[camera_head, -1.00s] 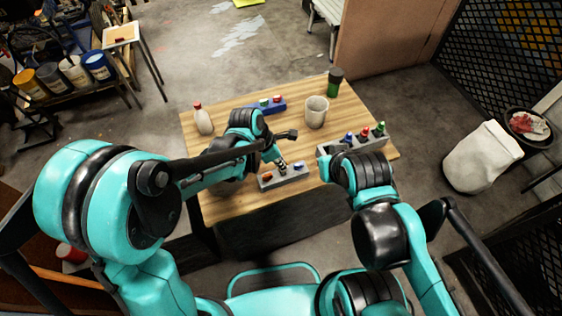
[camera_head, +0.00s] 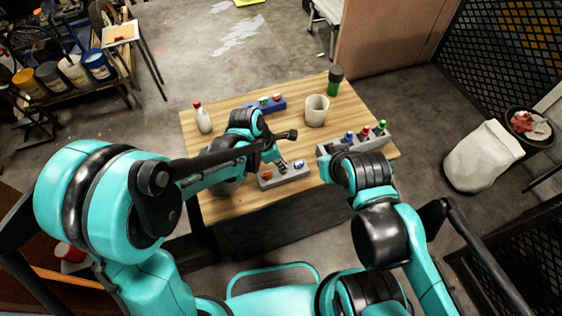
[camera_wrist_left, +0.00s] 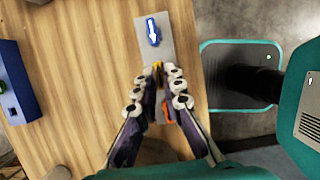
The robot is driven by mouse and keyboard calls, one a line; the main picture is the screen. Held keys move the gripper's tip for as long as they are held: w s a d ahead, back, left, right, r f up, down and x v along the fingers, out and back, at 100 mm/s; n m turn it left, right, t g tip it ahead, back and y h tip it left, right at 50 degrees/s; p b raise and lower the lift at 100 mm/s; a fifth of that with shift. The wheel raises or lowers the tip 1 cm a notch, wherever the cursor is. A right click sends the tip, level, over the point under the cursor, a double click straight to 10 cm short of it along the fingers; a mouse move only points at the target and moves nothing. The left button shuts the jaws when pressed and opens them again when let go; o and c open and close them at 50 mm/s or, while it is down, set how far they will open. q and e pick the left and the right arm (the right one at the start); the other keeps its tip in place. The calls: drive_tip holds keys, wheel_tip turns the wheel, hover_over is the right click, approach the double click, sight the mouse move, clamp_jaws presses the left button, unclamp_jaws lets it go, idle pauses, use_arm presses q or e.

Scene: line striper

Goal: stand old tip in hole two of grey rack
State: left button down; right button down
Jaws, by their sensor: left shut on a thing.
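The small grey rack (camera_head: 286,181) lies at the table's near edge; it also shows in the left wrist view (camera_wrist_left: 166,48). An orange piece (camera_head: 267,175) is at its left end, and a blue piece with white edges (camera_head: 299,165) is at its right end. My left gripper (camera_head: 282,165) is over the rack's middle, between these two pieces. In the left wrist view its fingers (camera_wrist_left: 159,80) are shut on a small tip (camera_wrist_left: 157,66) with yellow showing. The fingers hide most of it, so I cannot tell how deep it sits. My right gripper is hidden behind its arm.
A larger grey rack (camera_head: 375,143) with blue, red and green pieces is at the right. A blue rack (camera_head: 275,107), a pale cup (camera_head: 316,111), a dark green-bodied container (camera_head: 334,82) and a red-capped bottle (camera_head: 202,117) stand farther back. Bare wood surrounds them.

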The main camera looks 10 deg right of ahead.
use_arm(q)
drive_tip(key=shift+f+b, duration=0.65)
drive_tip(key=shift+f, duration=0.15)
drive_tip(key=c, duration=1.2)
unclamp_jaws()
drive_tip(key=shift+r, duration=0.15)
drive_tip(key=p+v, duration=0.5)
drive_tip(key=v, duration=0.2)
drive_tip(key=s+a+r+m+t+y+b, duration=0.1)
drive_tip(key=s+a+m+t+b, duration=0.1)
drive_tip(key=a+m, duration=0.4)
drive_tip(key=s+a+r+m+t+y+b, duration=0.1)
drive_tip(key=s+a+m+t+b, duration=0.1)
drive_tip(key=a+m, duration=0.5)
drive_tip(key=s+a+r+m+t+y+b, duration=0.1)
drive_tip(key=s+a+m+t+y+b, duration=0.1)
drive_tip(key=s+a+m+b, duration=0.2)
drive_tip(key=shift+s+a+r+m, duration=0.2)
drive_tip(key=shift+a+m, duration=0.35)
drive_tip(key=shift+a, duration=0.6)
drive_tip(key=shift+s+a+r+m, duration=0.15)
drive_tip(key=shift+a+m, duration=0.35)
drive_tip(key=shift+a, duration=0.65)
drive_tip(key=shift+s+a+r+m, duration=0.15)
drive_tip(key=shift+a+m, duration=0.4)
drive_tip(key=shift+a, duration=0.6)
